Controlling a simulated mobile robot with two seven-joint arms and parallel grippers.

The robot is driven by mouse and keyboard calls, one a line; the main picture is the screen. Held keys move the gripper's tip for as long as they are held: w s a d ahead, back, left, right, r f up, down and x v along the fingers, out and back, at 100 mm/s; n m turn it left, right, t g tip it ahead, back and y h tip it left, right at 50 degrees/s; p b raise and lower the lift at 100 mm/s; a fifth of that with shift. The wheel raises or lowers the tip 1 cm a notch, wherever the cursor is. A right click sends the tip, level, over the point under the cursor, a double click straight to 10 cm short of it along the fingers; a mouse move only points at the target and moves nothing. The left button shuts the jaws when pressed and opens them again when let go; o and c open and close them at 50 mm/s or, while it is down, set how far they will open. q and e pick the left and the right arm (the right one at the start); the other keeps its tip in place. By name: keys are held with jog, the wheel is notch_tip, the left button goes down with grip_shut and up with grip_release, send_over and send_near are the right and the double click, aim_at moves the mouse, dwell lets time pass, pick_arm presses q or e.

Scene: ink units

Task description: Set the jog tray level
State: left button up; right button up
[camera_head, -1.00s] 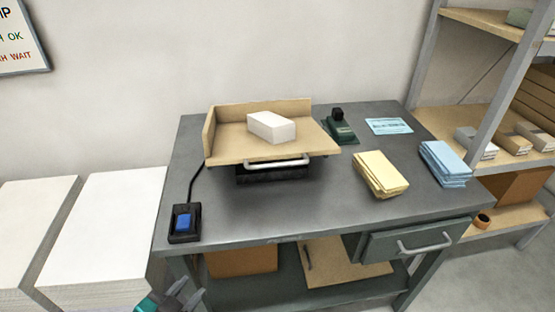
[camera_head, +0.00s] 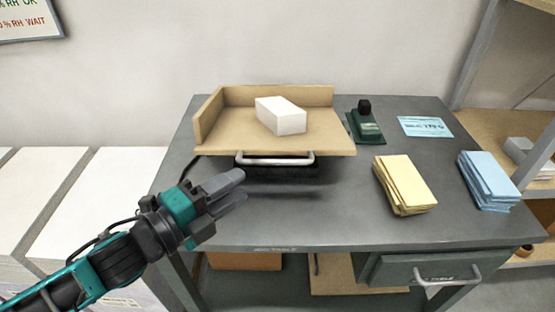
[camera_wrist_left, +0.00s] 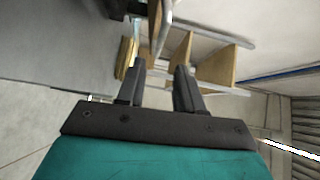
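The jog tray (camera_head: 215,138) is a tan board with raised back and left walls, on a dark base on the bench. A grey bar handle (camera_head: 275,161) runs along its front. A white block (camera_head: 281,116) lies on it. The front edge looks about level from left to right; I cannot tell its front-to-back tilt. My left gripper (camera_head: 243,184) is in front of and to the left of the handle, apart from it. Its fingers are spread with nothing between them, as the left wrist view (camera_wrist_left: 159,68) also shows. My right gripper is in neither view.
On the grey bench (camera_head: 300,225), a green-and-black device (camera_head: 365,124), a blue card (camera_head: 426,127), a yellow stack (camera_head: 404,185) and a blue stack (camera_head: 488,181) stand right of the tray. A drawer handle (camera_head: 447,276) juts out below. White paper stacks (camera_head: 110,190) stand left.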

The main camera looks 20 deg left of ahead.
aim_at(276, 160)
pick_arm(q)
jog(key=x, duration=1)
jog(key=shift+w+d+f, duration=0.1)
jog(key=shift+w+d, duration=0.05)
jog(key=shift+w, duration=0.2)
jog(key=shift+c, duration=0.2)
grip_shut()
jog(key=shift+f, duration=0.1)
